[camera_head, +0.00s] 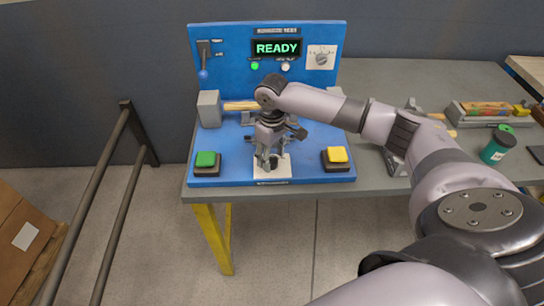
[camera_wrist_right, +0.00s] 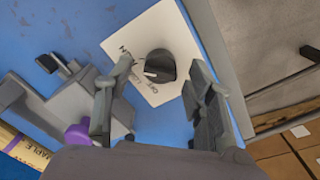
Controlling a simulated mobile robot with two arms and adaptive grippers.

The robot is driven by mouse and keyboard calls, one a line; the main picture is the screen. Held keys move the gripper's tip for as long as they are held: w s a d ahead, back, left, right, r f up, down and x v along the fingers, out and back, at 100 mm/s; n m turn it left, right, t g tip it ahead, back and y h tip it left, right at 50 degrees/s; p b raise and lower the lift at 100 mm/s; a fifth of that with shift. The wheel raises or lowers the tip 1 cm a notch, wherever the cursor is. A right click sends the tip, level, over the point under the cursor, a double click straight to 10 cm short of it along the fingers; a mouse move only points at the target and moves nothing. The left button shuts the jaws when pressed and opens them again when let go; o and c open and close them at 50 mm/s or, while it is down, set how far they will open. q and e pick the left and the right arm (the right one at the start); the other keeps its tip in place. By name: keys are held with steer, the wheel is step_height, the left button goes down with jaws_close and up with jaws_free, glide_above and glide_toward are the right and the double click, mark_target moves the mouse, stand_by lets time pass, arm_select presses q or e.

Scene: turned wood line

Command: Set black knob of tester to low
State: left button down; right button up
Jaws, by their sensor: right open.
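The blue tester (camera_head: 235,172) stands on the table, with a lit READY display (camera_head: 277,48). The black knob (camera_wrist_right: 160,66) sits on a white plate (camera_wrist_right: 146,34) with black lettering beside it, only partly legible. The knob's white pointer mark faces left in the wrist view. My right gripper (camera_head: 268,163) is above the plate (camera_head: 283,172) and hides most of the knob in the head view. In the wrist view the right gripper (camera_wrist_right: 150,88) is open, its fingers apart either side of the knob, apparently without touching it. My left gripper is not in view.
A green button (camera_head: 206,160) and a yellow button (camera_head: 337,155) flank the plate. A clamp with a wooden piece (camera_head: 240,106) lies behind the gripper.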

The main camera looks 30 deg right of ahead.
steer(key=shift+f, duration=0.6)
steer(key=shift+c, duration=0.5)
steer(key=c, duration=1.1)
